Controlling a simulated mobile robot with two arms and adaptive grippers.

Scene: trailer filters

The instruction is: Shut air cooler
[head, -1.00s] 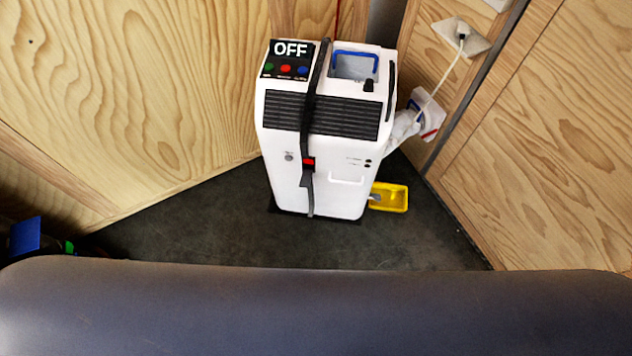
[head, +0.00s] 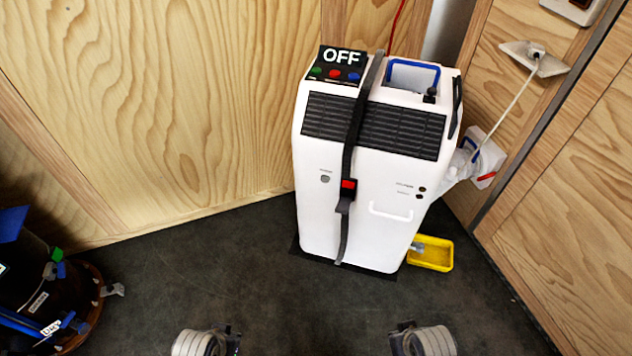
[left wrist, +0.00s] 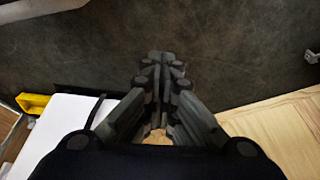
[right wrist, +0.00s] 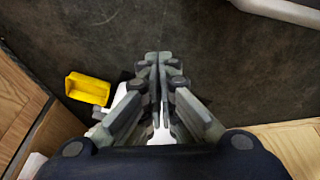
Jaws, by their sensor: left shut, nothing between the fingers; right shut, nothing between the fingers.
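The air cooler (head: 365,190) is a tall white unit upright on the floor against the wood wall. Its top panel (head: 338,66) reads OFF above green, red and blue buttons. A black strap with a red buckle (head: 347,190) runs down its front. A blue-rimmed opening (head: 412,74) is on top. My left gripper (head: 232,335) and right gripper (head: 400,335) show at the bottom of the head view, short of the cooler. In the left wrist view the left gripper (left wrist: 158,75) is shut and empty. In the right wrist view the right gripper (right wrist: 158,75) is shut and empty.
A yellow tray (head: 431,255) lies on the floor at the cooler's right. Dark equipment (head: 45,290) stands at the left. The floor before the cooler is clear.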

